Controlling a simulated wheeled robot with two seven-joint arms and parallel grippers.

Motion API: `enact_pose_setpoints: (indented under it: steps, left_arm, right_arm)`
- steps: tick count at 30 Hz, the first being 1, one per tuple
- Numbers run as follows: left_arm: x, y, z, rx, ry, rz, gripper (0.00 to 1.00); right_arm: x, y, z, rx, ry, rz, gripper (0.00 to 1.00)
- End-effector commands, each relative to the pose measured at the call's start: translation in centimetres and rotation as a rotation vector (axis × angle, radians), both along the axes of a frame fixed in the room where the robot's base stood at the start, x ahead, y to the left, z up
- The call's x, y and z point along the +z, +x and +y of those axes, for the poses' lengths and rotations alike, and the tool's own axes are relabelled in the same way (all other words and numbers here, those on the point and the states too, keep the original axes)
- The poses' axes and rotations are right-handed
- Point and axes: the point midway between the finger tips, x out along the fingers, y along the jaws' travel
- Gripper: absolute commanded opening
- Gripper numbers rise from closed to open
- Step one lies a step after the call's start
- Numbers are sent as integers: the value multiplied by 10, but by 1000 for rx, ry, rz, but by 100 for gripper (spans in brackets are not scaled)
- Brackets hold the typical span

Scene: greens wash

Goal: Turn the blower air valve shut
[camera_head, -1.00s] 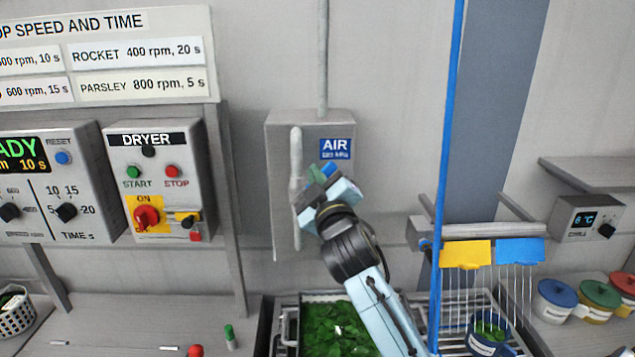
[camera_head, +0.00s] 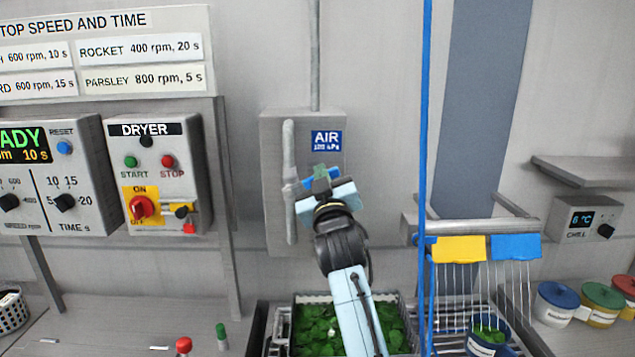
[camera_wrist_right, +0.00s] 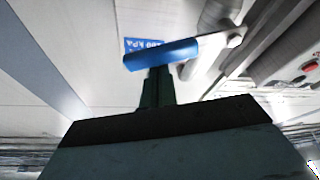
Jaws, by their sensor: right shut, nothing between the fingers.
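The air valve's blue lever (camera_head: 309,183) shows partly behind my right gripper, beside the pale upright pipe on the grey AIR box (camera_head: 272,170). In the right wrist view the blue lever (camera_wrist_right: 160,55) lies nearly crosswise, its metal end toward the pipe. My right gripper (camera_head: 322,172) is shut with nothing between its fingers. Its dark green fingertips (camera_wrist_right: 157,74) are right at the lever's near side; I cannot tell whether they touch it. Part of the lever is hidden by the gripper in the head view. My left gripper is not in view.
The DRYER panel (camera_head: 155,155) with buttons and a red switch is left of the valve. A blue upright pole (camera_head: 422,130) and a rack with yellow and blue flaps (camera_head: 459,249) stand to the right. A crate of greens (camera_head: 298,318) sits below my right arm.

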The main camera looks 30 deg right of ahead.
Motion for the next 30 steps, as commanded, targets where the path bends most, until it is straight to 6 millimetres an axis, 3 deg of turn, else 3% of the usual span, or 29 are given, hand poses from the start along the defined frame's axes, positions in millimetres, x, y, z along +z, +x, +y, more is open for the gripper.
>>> enact_pose_setpoints:
  steps: [5, 30]
  left_arm:
    - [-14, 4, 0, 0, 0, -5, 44]
    - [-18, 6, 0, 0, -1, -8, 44]
  right_arm:
    - [-13, -3, -5, 0, 125, -73, 0]
    - [-28, -6, -10, 0, 111, -66, 0]
